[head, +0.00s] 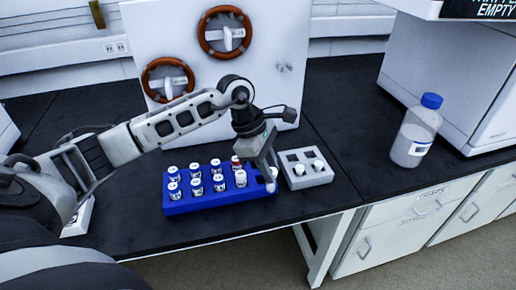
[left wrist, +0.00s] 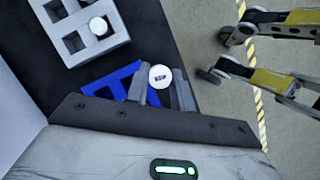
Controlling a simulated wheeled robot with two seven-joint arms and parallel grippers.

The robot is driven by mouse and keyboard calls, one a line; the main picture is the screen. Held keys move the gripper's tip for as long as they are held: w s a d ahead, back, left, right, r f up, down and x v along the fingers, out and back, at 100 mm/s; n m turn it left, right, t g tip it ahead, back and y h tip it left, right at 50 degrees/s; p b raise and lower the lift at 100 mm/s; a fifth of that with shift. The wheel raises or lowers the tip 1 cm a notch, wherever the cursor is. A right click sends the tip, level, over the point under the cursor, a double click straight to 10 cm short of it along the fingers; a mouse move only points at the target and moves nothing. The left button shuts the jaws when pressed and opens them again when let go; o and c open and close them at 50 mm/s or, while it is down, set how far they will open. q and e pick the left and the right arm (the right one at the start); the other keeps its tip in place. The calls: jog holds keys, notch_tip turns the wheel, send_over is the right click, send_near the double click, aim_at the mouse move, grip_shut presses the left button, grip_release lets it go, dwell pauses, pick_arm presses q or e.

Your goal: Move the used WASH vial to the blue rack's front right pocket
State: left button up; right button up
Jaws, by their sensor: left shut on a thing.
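The blue rack (head: 182,208) lies on the black bench and holds several white-capped vials in two rows. A red-capped vial (head: 236,163) stands at its back. My left gripper (head: 268,181) is over the rack's right end, shut on a white-capped vial (left wrist: 160,77). The vial is between the fingers, at the front right corner of the blue rack, which also shows in the left wrist view (left wrist: 105,82). The cap lettering is too small to read surely. I cannot tell whether its base is inside the pocket.
A grey rack (head: 314,181) with two white-capped vials stands just right of the blue rack. A blue-capped bottle (head: 412,142) is farther right, beside a white instrument. A white panel with two orange rings (head: 224,33) stands behind. The bench's front edge is close.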

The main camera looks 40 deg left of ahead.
pick_arm(q)
jog(key=w+a+n+b, duration=0.1)
jog(key=n, duration=0.1)
jog(key=a+n+t+y+b, duration=0.1)
jog(key=a+n, duration=0.1)
jog(key=n, duration=0.1)
jog(key=w+a+f+n+t+b, duration=0.1)
jog(key=n, duration=0.1)
jog(key=shift+w+a+f+n+y+b, duration=0.1)
jog(key=shift+w+a+n+y+b, duration=0.2)
jog(key=shift+w+n+b, duration=0.1)
pick_arm(e)
jog(key=shift+w+a+f+y, duration=0.3)
jog(key=shift+a+f, duration=0.1)
jog(key=shift+f, duration=0.25)
jog(key=shift+r, duration=0.15)
pick_arm(q)
jog(key=shift+d, duration=0.1)
pick_arm(e)
jog(key=shift+s+f, duration=0.15)
jog(key=shift+f, duration=0.3)
pick_arm(q)
jog(key=shift+f+b, duration=0.15)
jog(key=shift+b, duration=0.15)
pick_arm(e)
jog(key=shift+f, duration=0.15)
